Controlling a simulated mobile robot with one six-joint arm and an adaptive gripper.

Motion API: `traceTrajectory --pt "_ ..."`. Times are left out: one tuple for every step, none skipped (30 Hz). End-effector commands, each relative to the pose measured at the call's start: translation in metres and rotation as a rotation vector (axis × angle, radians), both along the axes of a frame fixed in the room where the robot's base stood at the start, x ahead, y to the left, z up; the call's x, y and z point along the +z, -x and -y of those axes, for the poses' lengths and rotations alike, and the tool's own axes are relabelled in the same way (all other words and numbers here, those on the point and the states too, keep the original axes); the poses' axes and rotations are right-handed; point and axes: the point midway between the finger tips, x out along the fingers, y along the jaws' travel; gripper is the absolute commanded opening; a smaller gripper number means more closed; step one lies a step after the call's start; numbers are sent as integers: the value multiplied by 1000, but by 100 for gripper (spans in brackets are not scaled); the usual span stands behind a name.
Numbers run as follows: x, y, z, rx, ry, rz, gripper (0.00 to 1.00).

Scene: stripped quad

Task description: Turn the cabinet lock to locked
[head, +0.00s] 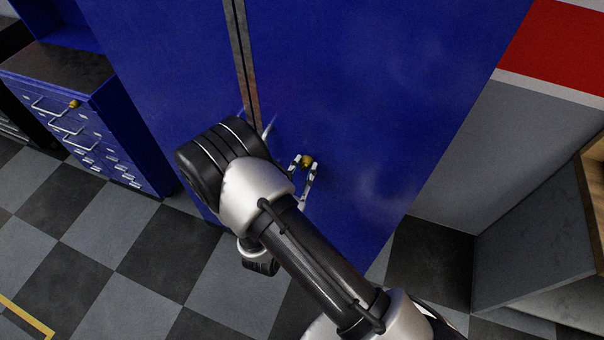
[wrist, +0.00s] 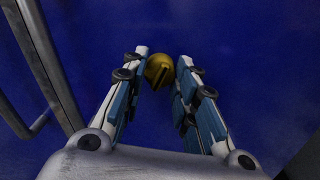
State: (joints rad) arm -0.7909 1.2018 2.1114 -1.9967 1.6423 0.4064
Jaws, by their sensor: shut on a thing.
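The blue cabinet (head: 350,70) stands in front of me with its doors closed. Its lock (head: 307,161) is a small round brass knob on the right door, just right of the door seam. In the wrist view the lock (wrist: 161,70) shows a dark slot or ridge on its face, tilted from upright. My gripper (head: 306,166) is at the lock, one finger on each side of it. It also shows in the wrist view (wrist: 163,72), its fingertips closed on the knob. The inner contact faces are partly hidden.
A door handle (wrist: 45,60) runs close to the left of my gripper. A blue drawer cabinet (head: 90,110) with several handles and a brass lock stands at the left. A grey shelf unit (head: 530,240) stands at the right. The checkered floor (head: 140,250) is clear at the lower left.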

Motion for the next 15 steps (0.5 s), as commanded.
traceTrajectory --pt "-3 0 0 0 -41 16 3" --pt "-3 0 0 0 -67 25 3" --pt "-3 0 0 0 -104 39 3" --pt "-3 0 0 0 -130 48 3" --pt "-3 0 0 0 -158 58 3" --pt "-3 0 0 0 -193 71 3" --pt "-3 0 0 0 -221 81 3" --pt "-3 0 0 0 -248 91 3" --pt "-3 0 0 0 -283 103 3" --pt "-3 0 0 0 -310 113 3" --pt "-3 0 0 0 -337 123 3" --pt "-3 0 0 0 -373 136 3" --pt "-4 0 0 0 -399 145 3" --pt "-4 0 0 0 -425 156 3" --pt "-4 0 0 0 -462 169 3"
